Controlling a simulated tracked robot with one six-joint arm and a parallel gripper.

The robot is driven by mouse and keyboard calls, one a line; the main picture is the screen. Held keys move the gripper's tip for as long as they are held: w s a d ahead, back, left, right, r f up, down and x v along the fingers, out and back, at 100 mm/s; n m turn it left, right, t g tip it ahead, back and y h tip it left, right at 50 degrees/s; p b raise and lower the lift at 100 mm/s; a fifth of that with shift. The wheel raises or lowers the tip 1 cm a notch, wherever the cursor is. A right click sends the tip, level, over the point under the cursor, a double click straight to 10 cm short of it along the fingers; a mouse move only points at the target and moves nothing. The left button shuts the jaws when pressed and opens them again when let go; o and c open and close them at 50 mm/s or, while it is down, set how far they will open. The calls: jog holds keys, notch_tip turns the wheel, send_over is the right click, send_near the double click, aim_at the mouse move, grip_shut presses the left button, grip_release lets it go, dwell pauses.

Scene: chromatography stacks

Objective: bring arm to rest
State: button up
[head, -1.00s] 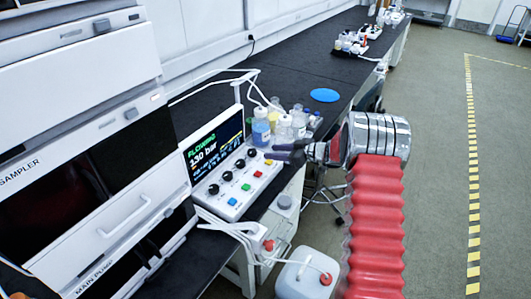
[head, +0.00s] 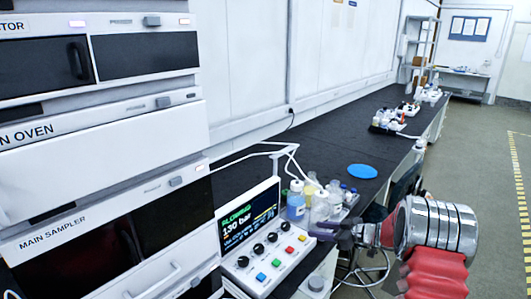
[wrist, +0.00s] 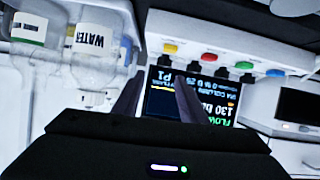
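My gripper (head: 346,234) is at the lower right in the head view, beside the bench edge and right of the control box. In the wrist view its two dark fingers (wrist: 158,92) stand apart with nothing held between them. The control box (head: 268,262) has a lit screen (head: 248,218) reading "FLOWING 130 bar" and several coloured buttons. In the wrist view the screen (wrist: 215,95) appears upside down behind and between the fingers.
Clear bottles (head: 297,200) stand behind the control box; one marked WATER (wrist: 90,45) is left of the fingers in the wrist view. A blue disc (head: 362,171) lies on the black bench (head: 325,150). Stacked instruments (head: 100,140) fill the left. Open floor (head: 480,170) lies right.

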jog(key=d+f+m+t+h, duration=0.1)
jog(key=d+f+m+h, duration=0.15)
jog(key=d+h, duration=0.2)
jog(key=d+f+m+h, duration=0.1)
jog(key=d+f+h, duration=0.2)
jog(key=d, duration=0.3)
jog(key=s+d+r+m+g+h, duration=0.2)
jog(key=s+r+h, duration=0.15)
jog(key=s, duration=0.25)
jog(key=s+d+r+m+g+h, duration=0.2)
jog(key=s+r, duration=0.2)
jog(key=s, duration=0.2)
jog(key=s+a+r+y, duration=0.1)
jog(key=s+a+r, duration=0.5)
jog(key=s, duration=0.5)
jog(key=s+a+r+m+y, duration=0.1)
jog(key=s+a+r, duration=0.5)
jog(key=s+a, duration=0.4)
jog(key=s+a+r+m+y, duration=0.1)
jog(key=s+a+r, duration=0.5)
jog(key=s, duration=0.6)
jog(key=a, duration=0.2)
jog(key=shift+a+r+g+y, duration=0.15)
jog(key=shift+a+g+y, duration=0.15)
jog(key=shift+g+y, duration=0.1)
